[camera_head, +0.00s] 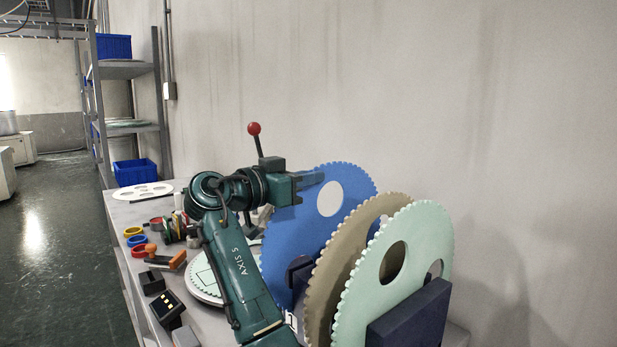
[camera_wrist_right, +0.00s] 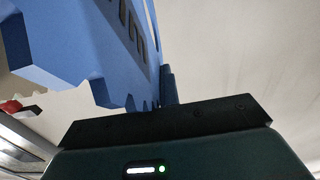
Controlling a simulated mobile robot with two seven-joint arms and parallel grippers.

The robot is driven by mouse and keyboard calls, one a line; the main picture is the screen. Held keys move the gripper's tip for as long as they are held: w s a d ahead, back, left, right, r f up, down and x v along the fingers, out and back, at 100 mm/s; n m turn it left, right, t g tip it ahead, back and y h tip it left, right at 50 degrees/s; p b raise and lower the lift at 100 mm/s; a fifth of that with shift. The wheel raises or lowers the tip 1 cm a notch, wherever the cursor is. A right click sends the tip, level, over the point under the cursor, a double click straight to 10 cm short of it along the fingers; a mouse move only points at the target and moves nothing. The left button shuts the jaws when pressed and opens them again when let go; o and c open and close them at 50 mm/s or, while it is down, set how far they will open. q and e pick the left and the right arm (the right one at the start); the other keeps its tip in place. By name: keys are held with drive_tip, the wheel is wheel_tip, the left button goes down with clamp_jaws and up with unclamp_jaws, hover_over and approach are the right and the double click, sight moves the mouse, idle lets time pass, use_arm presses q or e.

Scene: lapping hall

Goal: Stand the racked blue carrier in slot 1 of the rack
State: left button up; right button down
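The blue carrier (camera_head: 346,183) is a large toothed disc with a pale round hole, standing on edge. It is the leftmost of a row of carriers, and its lower part is partly hidden by my arm. My right gripper (camera_head: 309,180) is at its upper left edge and looks shut on it. In the right wrist view a blue toothed edge (camera_wrist_right: 115,92) shows close to the gripper. The dark navy rack (camera_head: 412,318) holds the row; its slot numbers are not visible. My left gripper is not in view.
A tan carrier (camera_head: 337,252) and a mint-green carrier (camera_head: 412,250) stand right of the blue one. A red-knobbed lever (camera_head: 254,129) rises behind my wrist. Coloured rings (camera_head: 134,240), an orange-handled tool (camera_head: 177,260) and dark boxes lie on the bench at left. A wall stands behind.

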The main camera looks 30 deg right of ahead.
sight(307, 219)
drive_tip(key=shift+f+b, duration=0.55)
drive_tip(key=shift+f, duration=0.15)
drive_tip(key=shift+f+b, duration=0.55)
drive_tip(key=shift+f, duration=0.15)
drive_tip(key=c, duration=2.1)
unclamp_jaws()
drive_tip(key=o, duration=0.5)
drive_tip(key=shift+c, duration=0.2)
drive_tip(key=shift+o, duration=0.4)
drive_tip(key=shift+f, duration=0.15)
drive_tip(key=shift+a, duration=0.15)
drive_tip(key=s+a, duration=0.1)
drive_tip(key=a, duration=1.2)
drive_tip(key=shift+b, duration=0.3)
